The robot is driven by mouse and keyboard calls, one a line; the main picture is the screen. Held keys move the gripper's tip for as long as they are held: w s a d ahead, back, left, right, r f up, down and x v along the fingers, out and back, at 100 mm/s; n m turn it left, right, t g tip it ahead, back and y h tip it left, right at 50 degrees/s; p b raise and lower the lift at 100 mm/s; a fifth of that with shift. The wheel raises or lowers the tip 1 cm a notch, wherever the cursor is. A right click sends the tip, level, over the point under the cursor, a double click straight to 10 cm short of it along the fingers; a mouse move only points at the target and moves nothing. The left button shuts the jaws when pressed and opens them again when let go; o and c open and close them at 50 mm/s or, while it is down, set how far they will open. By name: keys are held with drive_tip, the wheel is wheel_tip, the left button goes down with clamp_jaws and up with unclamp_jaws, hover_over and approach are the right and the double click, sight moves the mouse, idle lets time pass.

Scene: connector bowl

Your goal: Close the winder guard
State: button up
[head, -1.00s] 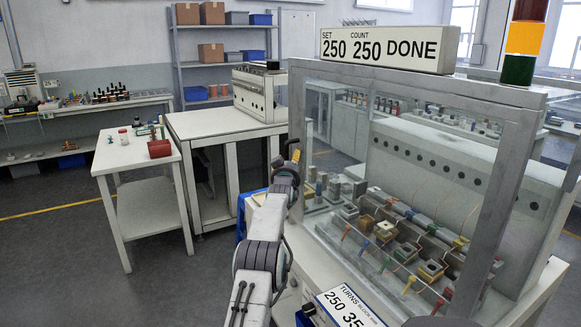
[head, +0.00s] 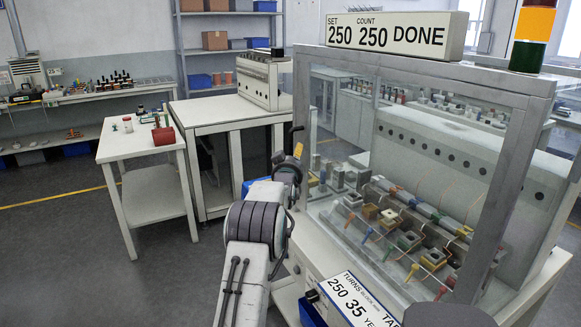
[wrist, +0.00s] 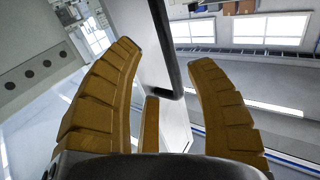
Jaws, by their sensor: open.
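The winder guard (head: 511,180) is a clear panel in a grey frame on the front of the winding machine. Rows of coloured coil parts (head: 409,240) show through it. My gripper (head: 297,152) is beside the left post of the guard, low at its side, and shows small with a yellow finger. A black bar-shaped handle (wrist: 163,45) on a pale grey post runs between the fingers, with gaps on both sides. I cannot tell how far the guard stands from its frame.
A counter sign (head: 396,34) reading 250, 250, DONE stands on top, beside a signal lamp (head: 532,36). A TURNS display (head: 352,298) is at the front. A white side table (head: 128,147) and a bench (head: 215,108) stand left. Floor at the left is clear.

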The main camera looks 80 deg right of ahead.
drive_tip(key=a, duration=0.6)
drive_tip(key=shift+s+a, duration=0.15)
drive_tip(key=shift+s, duration=0.05)
idle(0.9)
